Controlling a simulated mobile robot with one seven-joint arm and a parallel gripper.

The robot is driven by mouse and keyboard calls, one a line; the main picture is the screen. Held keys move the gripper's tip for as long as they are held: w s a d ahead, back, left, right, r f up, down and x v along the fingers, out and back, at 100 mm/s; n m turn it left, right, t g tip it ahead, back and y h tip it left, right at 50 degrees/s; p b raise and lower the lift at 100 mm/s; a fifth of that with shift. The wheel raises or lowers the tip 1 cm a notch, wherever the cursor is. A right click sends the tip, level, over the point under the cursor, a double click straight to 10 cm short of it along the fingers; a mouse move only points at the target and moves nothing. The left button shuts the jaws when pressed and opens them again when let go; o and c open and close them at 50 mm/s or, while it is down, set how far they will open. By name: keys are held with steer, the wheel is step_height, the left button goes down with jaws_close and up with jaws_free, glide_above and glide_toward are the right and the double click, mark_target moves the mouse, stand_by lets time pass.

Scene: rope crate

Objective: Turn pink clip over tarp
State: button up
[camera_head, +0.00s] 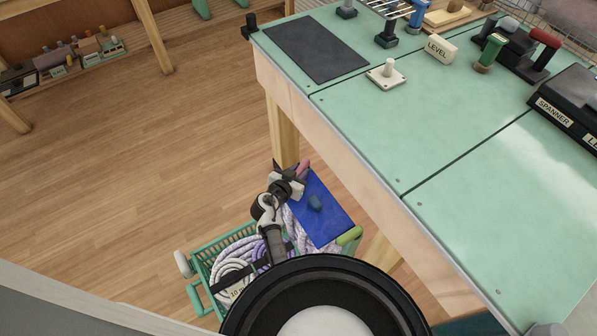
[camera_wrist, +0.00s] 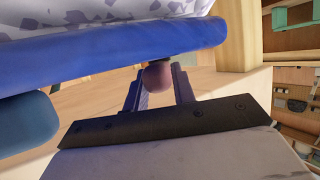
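The green crate (camera_head: 203,262) stands on the floor beside the workbench, holding coiled ropes. The blue tarp (camera_head: 325,222) lies over its right part; in the wrist view its edge (camera_wrist: 100,62) crosses the upper left. The pink clip (camera_head: 304,167) is at the tarp's far end; in the wrist view its rounded pink-brown end (camera_wrist: 157,77) sits between my fingertips. My gripper (camera_head: 296,178) reaches over the crate to it. In the wrist view my gripper (camera_wrist: 158,86) appears closed on the clip, a finger against each side. The clip's far part is hidden.
The wooden floor (camera_head: 120,170) to the left is clear.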

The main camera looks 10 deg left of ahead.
steer(key=o, duration=0.4)
steer(key=b+v, duration=0.2)
steer(key=v, duration=1.1)
steer(key=shift+s+r, duration=0.2)
steer(key=shift+s, duration=0.2)
